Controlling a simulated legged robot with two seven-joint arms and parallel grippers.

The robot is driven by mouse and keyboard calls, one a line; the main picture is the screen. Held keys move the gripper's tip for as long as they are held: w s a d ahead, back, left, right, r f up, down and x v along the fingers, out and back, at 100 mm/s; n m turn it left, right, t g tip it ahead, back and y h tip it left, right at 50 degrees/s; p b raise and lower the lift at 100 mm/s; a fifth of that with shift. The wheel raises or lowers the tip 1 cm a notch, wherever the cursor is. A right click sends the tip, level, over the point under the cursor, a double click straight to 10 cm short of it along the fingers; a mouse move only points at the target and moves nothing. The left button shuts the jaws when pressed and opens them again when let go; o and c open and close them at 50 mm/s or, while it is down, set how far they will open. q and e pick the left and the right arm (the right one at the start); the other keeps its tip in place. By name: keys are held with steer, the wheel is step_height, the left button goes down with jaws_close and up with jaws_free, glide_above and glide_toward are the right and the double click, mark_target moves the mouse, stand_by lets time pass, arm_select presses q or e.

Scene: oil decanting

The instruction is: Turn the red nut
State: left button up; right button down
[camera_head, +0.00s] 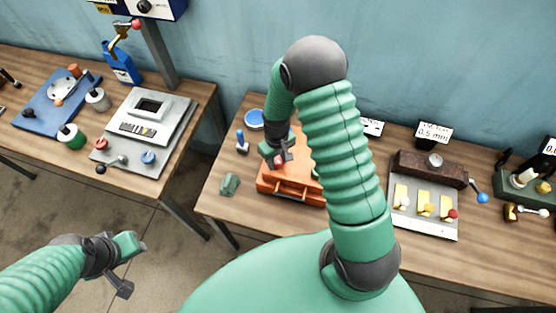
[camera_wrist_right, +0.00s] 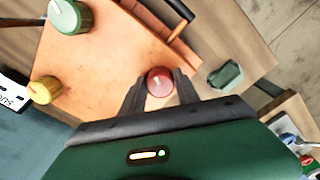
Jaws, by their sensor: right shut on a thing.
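The red nut (camera_wrist_right: 160,82) is a round red knob with a pale mark on top, on the orange fixture (camera_wrist_right: 110,60). In the right wrist view it sits between the two dark fingers of my right gripper (camera_wrist_right: 160,88), which is shut on it. In the head view my right gripper (camera_head: 280,157) is over the left part of the orange fixture (camera_head: 290,190), and a bit of red shows at its fingertips. My right arm hides part of the fixture there. My left gripper (camera_head: 128,268) hangs over the floor at lower left, away from the tables; its jaw opening is unclear.
A green knob (camera_wrist_right: 70,15) and a yellow knob (camera_wrist_right: 46,90) stand on the fixture. A small green block (camera_head: 230,184) lies left of it. A grey panel with yellow switches (camera_head: 425,208) is at right. Another table with devices (camera_head: 150,130) stands at left.

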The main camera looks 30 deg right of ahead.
mark_target(275, 159)
arm_select(q)
steer(key=shift+f, duration=0.1)
arm_select(e)
steer(key=shift+w+r+m, duration=0.15)
steer(key=shift+w+m, duration=0.25)
steer(key=c, duration=1.2)
jaws_free()
steer(key=shift+o, duration=1.2)
arm_select(q)
steer(key=shift+w+a+f, duration=0.1)
steer(key=shift+w, duration=0.25)
arm_select(e)
steer(key=shift+o, duration=0.3)
steer(key=shift+f, duration=0.2)
steer(key=shift+r, duration=0.1)
steer(key=shift+r, duration=0.35)
arm_select(q)
step_height(275, 159, down, 3)
steer(key=b, duration=0.3)
steer(key=shift+s, duration=0.15)
arm_select(e)
step_height(275, 159, up, 16)
